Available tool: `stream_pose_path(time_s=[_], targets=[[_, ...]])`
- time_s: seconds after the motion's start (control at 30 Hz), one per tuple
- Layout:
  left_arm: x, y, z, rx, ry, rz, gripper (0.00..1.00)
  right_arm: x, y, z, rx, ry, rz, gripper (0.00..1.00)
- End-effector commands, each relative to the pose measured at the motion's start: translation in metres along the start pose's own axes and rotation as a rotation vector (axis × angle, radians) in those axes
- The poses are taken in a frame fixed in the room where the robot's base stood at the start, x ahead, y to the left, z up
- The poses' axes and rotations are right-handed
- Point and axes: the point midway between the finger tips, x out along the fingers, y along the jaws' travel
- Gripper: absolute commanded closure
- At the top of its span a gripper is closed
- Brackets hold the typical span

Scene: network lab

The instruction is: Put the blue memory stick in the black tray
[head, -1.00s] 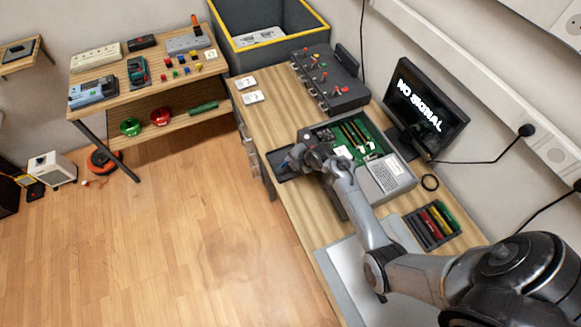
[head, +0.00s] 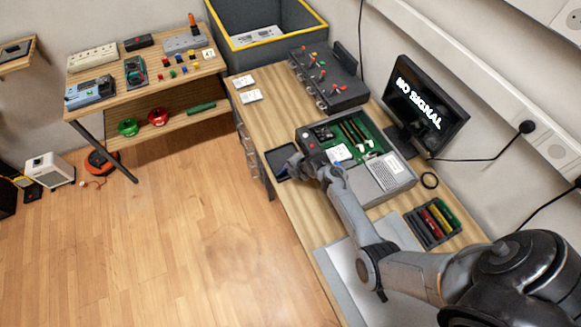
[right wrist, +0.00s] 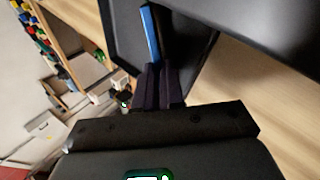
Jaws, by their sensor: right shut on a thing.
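The blue memory stick (right wrist: 149,38) is held in my right gripper (right wrist: 158,72) in the right wrist view. The fingers are shut on its near end, and its free end points away from them. The black tray (right wrist: 124,36) lies behind the stick in that view. In the head view the tray (head: 274,160) is at the table's left edge, and my right gripper (head: 286,171) is over it. I cannot tell whether the stick touches the tray floor. In the head view the stick is not clearly visible. My left gripper is not in view.
An open computer case (head: 400,190) with a green board stands right of the tray. A black rack (head: 420,235) with coloured sticks lies nearer. A monitor (head: 425,105) and a dark panel with knobs (head: 330,90) stand behind.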

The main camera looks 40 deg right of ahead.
Motion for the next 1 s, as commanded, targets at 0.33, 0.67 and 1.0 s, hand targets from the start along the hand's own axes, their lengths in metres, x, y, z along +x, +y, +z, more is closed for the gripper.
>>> stream_pose_path(time_s=[0.33,0.67,1.0], targets=[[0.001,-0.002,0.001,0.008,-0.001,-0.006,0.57,0.002,-0.001,0.0,0.0,0.0,-0.001,0.66],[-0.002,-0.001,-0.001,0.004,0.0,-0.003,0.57,-0.005,0.001,0.0,0.0,0.0,0.0,0.66],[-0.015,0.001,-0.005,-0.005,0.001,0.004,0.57,-0.057,0.001,0.001,-0.003,-0.001,0.0,0.66]])
